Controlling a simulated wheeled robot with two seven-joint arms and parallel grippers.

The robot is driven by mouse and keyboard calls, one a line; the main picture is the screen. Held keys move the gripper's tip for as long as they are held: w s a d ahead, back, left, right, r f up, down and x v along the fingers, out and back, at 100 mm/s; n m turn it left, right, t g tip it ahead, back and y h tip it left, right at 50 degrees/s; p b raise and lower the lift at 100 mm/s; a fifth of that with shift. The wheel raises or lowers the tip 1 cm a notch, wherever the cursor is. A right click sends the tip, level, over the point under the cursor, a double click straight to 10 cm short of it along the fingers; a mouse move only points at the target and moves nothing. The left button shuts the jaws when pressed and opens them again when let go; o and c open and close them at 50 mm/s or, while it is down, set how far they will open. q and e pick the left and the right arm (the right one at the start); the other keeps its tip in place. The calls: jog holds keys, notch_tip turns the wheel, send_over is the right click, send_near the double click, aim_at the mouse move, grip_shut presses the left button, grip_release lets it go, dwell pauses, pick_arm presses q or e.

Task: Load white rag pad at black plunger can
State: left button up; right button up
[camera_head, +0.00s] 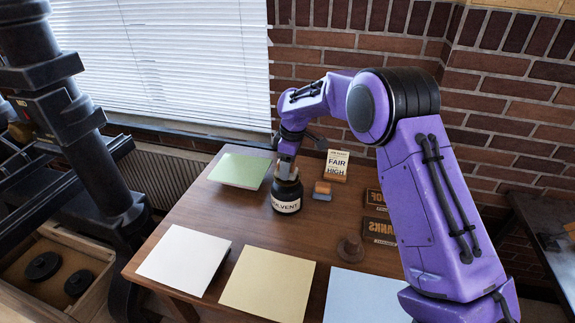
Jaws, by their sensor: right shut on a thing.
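The black plunger can (287,205) stands upright on the wooden table, with a pale label around its side. My right gripper (287,171) points down right above the can's top and is shut. The white rag pad is not clearly visible; what the jaws hold is small and mostly hidden between the fingertips and the can's top. I cannot tell whether it touches the can. My left gripper is not in view.
White (184,259), yellow (268,284), blue (364,297) and green (240,170) sheets lie on the table (190,207). An orange and blue block (322,190), a card (336,165) and a brown knob-like piece (350,248) are right of the can. A black press (75,120) stands left.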

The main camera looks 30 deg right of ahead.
jog(key=shift+f+p, duration=0.15)
jog(key=shift+p, duration=0.15)
dwell(1.1)
notch_tip(320, 180, up, 2)
jog(key=p, duration=0.2)
jog(key=shift+r+p, duration=0.2)
jog(key=shift+p, duration=0.2)
notch_tip(320, 180, up, 5)
jog(key=p, duration=0.5)
jog(key=shift+f, duration=0.1)
